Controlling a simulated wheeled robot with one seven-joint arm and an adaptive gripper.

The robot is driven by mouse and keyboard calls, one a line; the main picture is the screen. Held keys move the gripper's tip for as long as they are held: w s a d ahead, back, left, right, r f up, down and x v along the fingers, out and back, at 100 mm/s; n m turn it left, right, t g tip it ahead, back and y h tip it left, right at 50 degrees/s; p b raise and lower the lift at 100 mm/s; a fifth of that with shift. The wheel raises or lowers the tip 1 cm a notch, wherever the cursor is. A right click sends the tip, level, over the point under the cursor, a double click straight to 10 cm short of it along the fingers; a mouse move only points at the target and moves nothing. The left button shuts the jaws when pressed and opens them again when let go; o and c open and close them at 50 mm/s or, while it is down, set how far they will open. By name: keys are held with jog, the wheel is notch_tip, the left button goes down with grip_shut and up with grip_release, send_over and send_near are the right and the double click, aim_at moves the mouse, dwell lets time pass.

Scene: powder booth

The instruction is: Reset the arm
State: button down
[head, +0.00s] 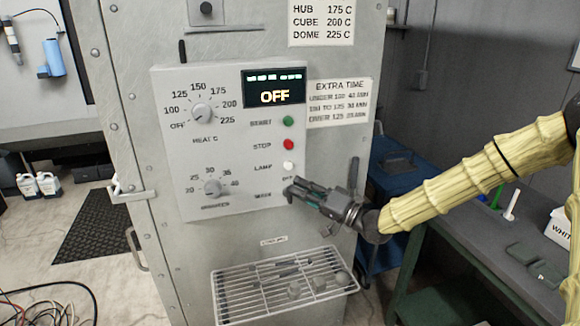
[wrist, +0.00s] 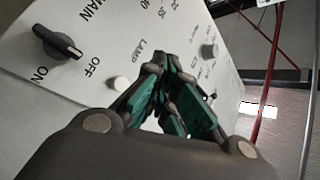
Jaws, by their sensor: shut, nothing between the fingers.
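My gripper (head: 291,188) is shut and empty, in front of the lower right of the oven's control panel (head: 240,190). It also shows in the wrist view (wrist: 157,65), with its green-padded fingers together at the tips. My yellow-sleeved arm reaches in from the right of the head view. In the wrist view a dark main switch (wrist: 57,43) has its marked end towards OFF; my gripper hides most of it in the head view. I cannot tell whether the fingers touch the panel.
The display (head: 274,88) reads OFF. Below it are green, red and white buttons (head: 289,144). A wire rack (head: 280,285) with small grey parts juts out below my gripper. A green bench (head: 475,245) stands right, and a blue cart (head: 395,185) behind.

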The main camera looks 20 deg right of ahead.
jog(key=shift+f, duration=0.15)
jog(key=s+a+f+g+h, duration=0.25)
jog(key=s+f, duration=0.25)
jog(key=f, duration=0.6)
jog(key=s+a+f+m+g+h, duration=0.1)
jog(key=s+a+f+g+h, duration=0.3)
jog(key=f, duration=0.7)
jog(key=s+f+h, duration=0.1)
jog(key=s+f, duration=0.4)
jog(key=f, duration=0.5)
jog(key=s+d+f+n+g+h, duration=0.1)
jog(key=s+f, duration=0.4)
jog(key=s, duration=0.5)
jog(key=s+d+f+n+g+h+b, duration=0.1)
jog(key=s+d+f+g+h, duration=0.2)
jog(key=s, duration=0.7)
jog(key=s+d+f+g+h, duration=0.2)
jog(key=s+f+g+h, duration=0.1)
jog(key=s+f, duration=0.4)
jog(key=s, duration=0.3)
jog(key=shift+s+d+f+n+g, duration=0.15)
jog(key=shift+f+n+g, duration=0.2)
jog(key=shift+n, duration=0.05)
